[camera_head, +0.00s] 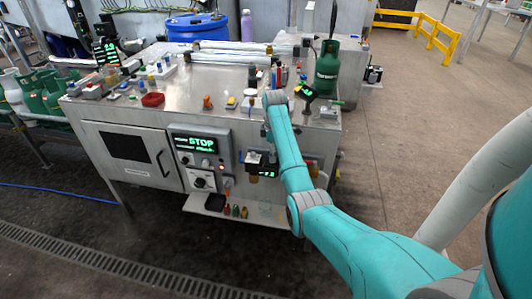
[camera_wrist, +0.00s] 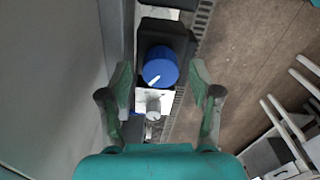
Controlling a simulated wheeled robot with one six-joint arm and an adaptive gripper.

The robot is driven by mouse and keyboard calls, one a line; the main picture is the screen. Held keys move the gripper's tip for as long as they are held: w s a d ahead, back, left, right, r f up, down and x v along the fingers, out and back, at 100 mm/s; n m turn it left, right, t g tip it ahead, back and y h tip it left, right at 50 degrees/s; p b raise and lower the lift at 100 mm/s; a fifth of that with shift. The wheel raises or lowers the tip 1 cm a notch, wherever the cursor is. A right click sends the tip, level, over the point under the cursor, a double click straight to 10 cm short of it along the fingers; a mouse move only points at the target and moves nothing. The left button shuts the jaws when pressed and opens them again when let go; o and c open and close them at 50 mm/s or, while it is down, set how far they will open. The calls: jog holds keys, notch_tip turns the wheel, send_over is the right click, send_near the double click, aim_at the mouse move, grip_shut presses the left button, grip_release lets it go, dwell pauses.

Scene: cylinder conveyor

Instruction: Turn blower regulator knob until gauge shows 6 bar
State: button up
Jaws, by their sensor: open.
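In the wrist view a round blue knob (camera_wrist: 160,66) with a white pointer mark toward its lower left sits on a black body (camera_wrist: 178,36). My gripper (camera_wrist: 161,78) is open around the knob's picture position, one finger on each side, with visible gaps; I cannot tell how far above it the fingertips are. In the head view a small dark box with a green digital display (camera_head: 267,173) is on the bench front beside my arm; its digits are too small to read surely. My gripper is not clearly visible there.
A grey round fitting (camera_wrist: 153,115) lies below the knob in the wrist view. The steel bench (camera_head: 110,115) carries many small parts and a green gas bottle (camera_head: 327,68). A panel reading STOP (camera_head: 196,143) is left of the display. The floor (camera_head: 405,130) at right is open.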

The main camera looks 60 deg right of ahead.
jog(key=shift+f, duration=0.3)
jog(key=c, duration=1.1)
jog(key=shift+c, duration=0.2)
jog(key=shift+m, duration=0.3)
